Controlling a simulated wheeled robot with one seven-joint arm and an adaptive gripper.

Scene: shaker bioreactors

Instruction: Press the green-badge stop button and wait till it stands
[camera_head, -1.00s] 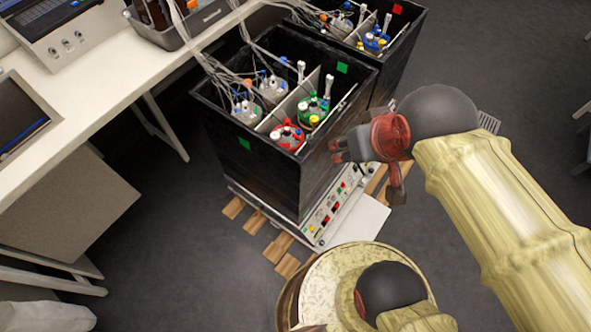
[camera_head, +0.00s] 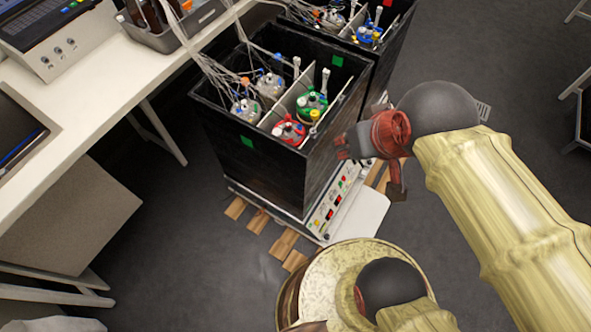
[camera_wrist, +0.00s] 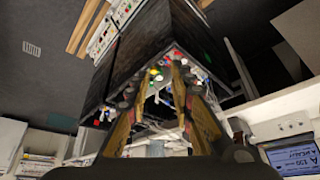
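The shaker with green badges is a black open box (camera_head: 270,170) holding several bottles. One green badge (camera_head: 247,142) is on its front wall and another (camera_head: 338,60) on its inner back wall. Its control panel (camera_head: 327,212), with small red displays and buttons, is low on the right side. It also shows at the top of the wrist view (camera_wrist: 112,28). The stop button is too small to single out. My gripper (camera_head: 342,146) is to the right of the box and above the panel, apart from the buttons. In the wrist view the fingers (camera_wrist: 160,72) stand apart with nothing between them.
A white table (camera_head: 110,85) with instruments is at the left. Tubes (camera_head: 205,65) run from it into the boxes. Wooden slats (camera_head: 283,244) lie under the shaker. Grey floor is open around it.

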